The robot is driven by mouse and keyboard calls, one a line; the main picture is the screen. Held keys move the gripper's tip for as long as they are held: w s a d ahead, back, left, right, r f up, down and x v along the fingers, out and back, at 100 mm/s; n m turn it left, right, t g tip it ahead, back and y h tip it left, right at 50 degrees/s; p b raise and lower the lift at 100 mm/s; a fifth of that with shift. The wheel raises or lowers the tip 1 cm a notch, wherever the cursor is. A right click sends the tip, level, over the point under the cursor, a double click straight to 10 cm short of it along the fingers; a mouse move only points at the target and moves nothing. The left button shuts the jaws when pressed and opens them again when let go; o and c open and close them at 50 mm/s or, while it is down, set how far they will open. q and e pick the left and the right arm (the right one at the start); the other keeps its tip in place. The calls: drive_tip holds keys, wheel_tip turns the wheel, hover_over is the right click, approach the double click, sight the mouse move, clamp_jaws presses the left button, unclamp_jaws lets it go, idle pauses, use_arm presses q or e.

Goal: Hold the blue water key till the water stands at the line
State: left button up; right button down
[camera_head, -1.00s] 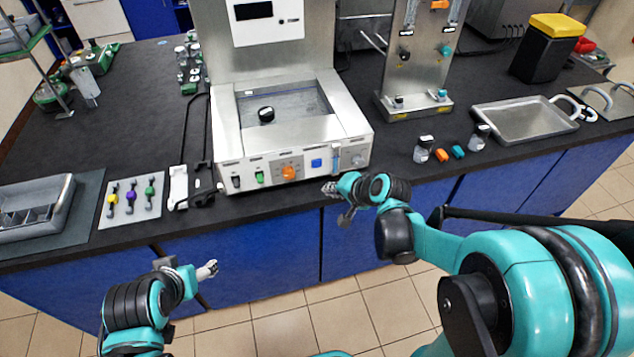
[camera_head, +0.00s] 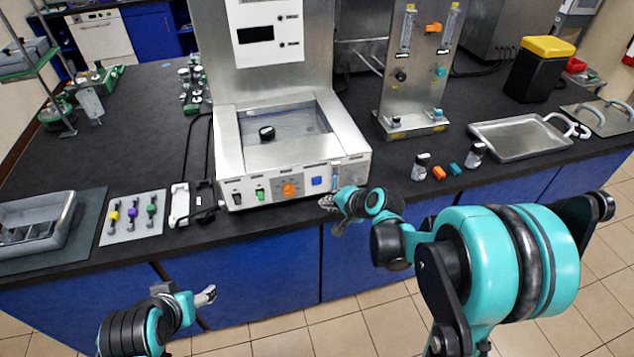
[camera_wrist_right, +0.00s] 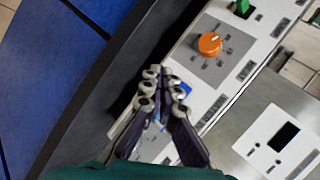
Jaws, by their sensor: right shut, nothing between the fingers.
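The blue water key (camera_head: 318,181) is a square blue button on the front panel of the white and steel bath (camera_head: 237,171). A narrow upright gauge (camera_head: 336,177) with a bluish tint is just right of the key; its water level is too small to read. My right gripper (camera_head: 327,203) is shut and empty, just below and slightly right of the key. In the wrist view its fingers (camera_wrist_right: 160,86) cover most of the key (camera_wrist_right: 185,89); I cannot tell whether they touch it. My left gripper (camera_head: 206,296) hangs low before the blue cabinets; its opening is unclear.
An orange knob (camera_head: 289,189), a green switch (camera_head: 260,194) and a black switch (camera_head: 237,198) share the panel. A black round object (camera_head: 267,133) is in the bath basin. Bottles and small blocks stand on the counter at right, near a steel tray (camera_head: 520,140).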

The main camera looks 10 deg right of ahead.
sight(315, 185)
drive_tip(key=shift+w+a, duration=0.1)
drive_tip(key=shift+w, duration=2.7)
drive_tip(key=shift+w, duration=0.15)
drive_tip(key=shift+w, duration=0.25)
drive_tip(key=shift+w+b, duration=0.3)
drive_tip(key=shift+w, duration=0.1)
idle(4.4)
